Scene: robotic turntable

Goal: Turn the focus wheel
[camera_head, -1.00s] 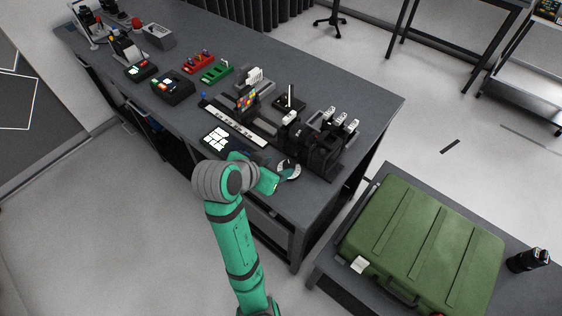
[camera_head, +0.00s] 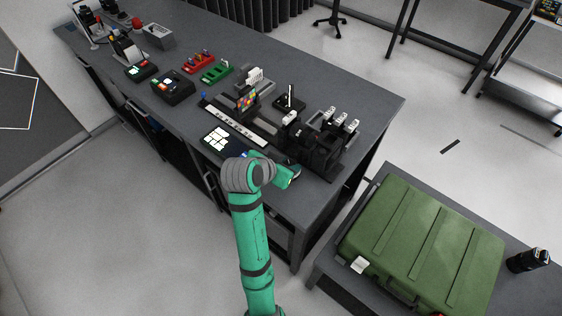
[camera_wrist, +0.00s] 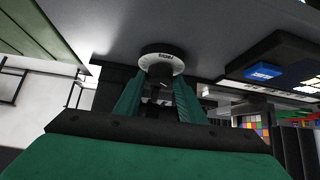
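The focus wheel (camera_wrist: 163,60) shows in the wrist view as a round disc with a pale, lettered face and a dark rim. It sits at the ends of my gripper's fingers. My gripper (camera_wrist: 160,86) has its two green fingers apart, one on each side below the wheel. I cannot tell whether the fingertips touch the rim. In the head view my gripper (camera_head: 296,171) is at the near edge of the workbench, beside the black device (camera_head: 318,150), and it covers the wheel there.
The grey workbench (camera_head: 365,95) carries a white-tiled pad (camera_head: 219,138), a colour chart (camera_head: 247,97), and red (camera_head: 198,63) and green (camera_head: 216,70) racks. A green case (camera_head: 420,240) lies on a lower table at the right. The floor left of my arm is clear.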

